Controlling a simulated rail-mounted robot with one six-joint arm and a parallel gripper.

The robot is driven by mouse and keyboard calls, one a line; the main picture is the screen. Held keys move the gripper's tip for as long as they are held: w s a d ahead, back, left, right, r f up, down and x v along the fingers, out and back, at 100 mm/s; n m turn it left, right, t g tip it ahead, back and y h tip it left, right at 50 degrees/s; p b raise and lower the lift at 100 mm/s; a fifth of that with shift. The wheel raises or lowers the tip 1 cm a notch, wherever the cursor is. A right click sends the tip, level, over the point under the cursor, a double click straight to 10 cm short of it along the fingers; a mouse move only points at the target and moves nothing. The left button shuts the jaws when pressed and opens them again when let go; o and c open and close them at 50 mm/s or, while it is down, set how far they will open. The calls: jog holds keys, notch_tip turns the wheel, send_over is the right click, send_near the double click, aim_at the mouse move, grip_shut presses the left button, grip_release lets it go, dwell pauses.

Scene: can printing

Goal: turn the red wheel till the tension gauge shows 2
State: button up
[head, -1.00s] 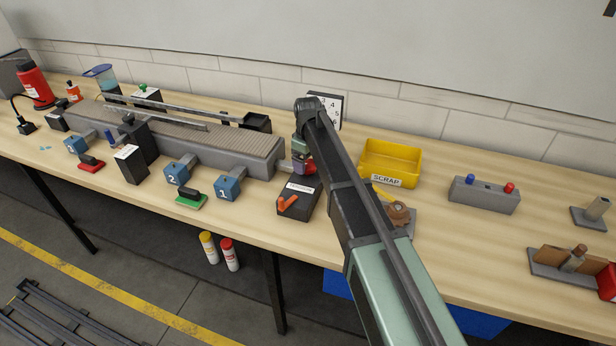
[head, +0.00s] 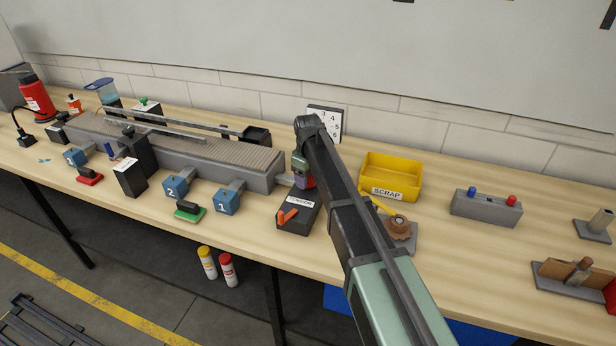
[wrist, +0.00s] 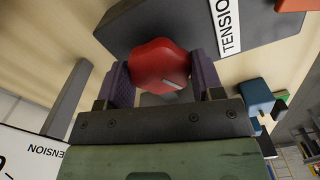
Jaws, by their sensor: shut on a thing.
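The red wheel (wrist: 158,66) sits between the two purple fingers of my gripper (wrist: 161,76) in the wrist view, and the gripper is shut on it. A light mark shows on the wheel's face. In the head view a little of the wheel (head: 309,183) shows beside my arm, at the right end of the long ribbed machine. The tension gauge (head: 332,112) is a white panel behind my arm, with numbers around 3 to 6 showing. Its other part and its needle are hidden. A corner of a white panel lettered TENSION (wrist: 40,148) shows in the wrist view.
A dark box labelled TENSION with an orange lever (head: 288,215) stands just in front of the wheel. The yellow scrap bin (head: 392,178) and a brown round part on a grey base (head: 398,222) are right of my arm. Blue numbered blocks (head: 227,202) line the machine's front.

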jog(key=shift+m, duration=0.3)
jog(key=m, duration=0.3)
jog(key=shift+m, duration=1.8)
jog(key=o, duration=0.9)
jog(key=shift+r, duration=0.1)
